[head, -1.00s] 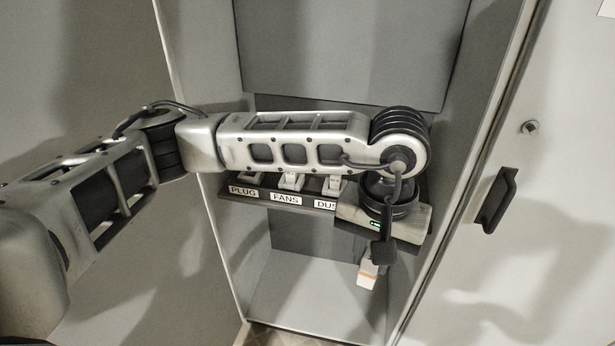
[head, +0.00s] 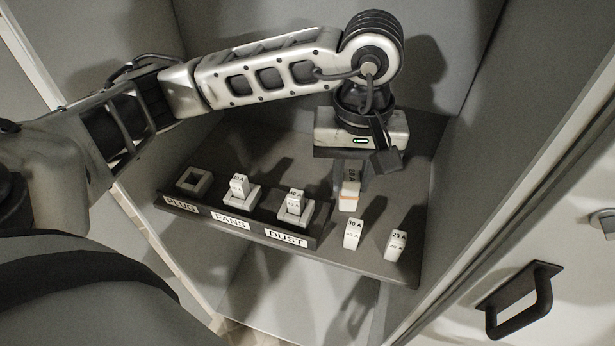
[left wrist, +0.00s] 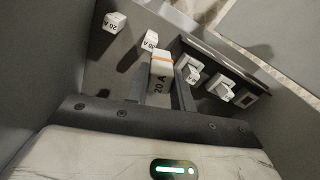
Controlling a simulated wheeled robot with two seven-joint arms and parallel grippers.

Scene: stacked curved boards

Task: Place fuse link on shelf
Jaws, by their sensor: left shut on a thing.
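My left gripper (head: 350,178) is shut on a white fuse link (head: 348,197) with an orange band. It points down over the right half of the dark grey shelf (head: 376,268). In the left wrist view the held link (left wrist: 161,62) reads 20 A between the fingers (left wrist: 163,90). I cannot tell whether its lower end touches the shelf. Two loose white links stand on the shelf nearer the front: one marked 30 A (head: 352,233) and one marked 20 A (head: 396,245). My right gripper is not in view.
On the shelf's left, the PLUG holder (head: 194,181) is empty. The FANS holder (head: 240,190) and DUST holder (head: 296,208) each hold a link. A labelled strip (head: 258,232) runs before them. Cabinet walls close both sides; a door handle (head: 520,298) is at right.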

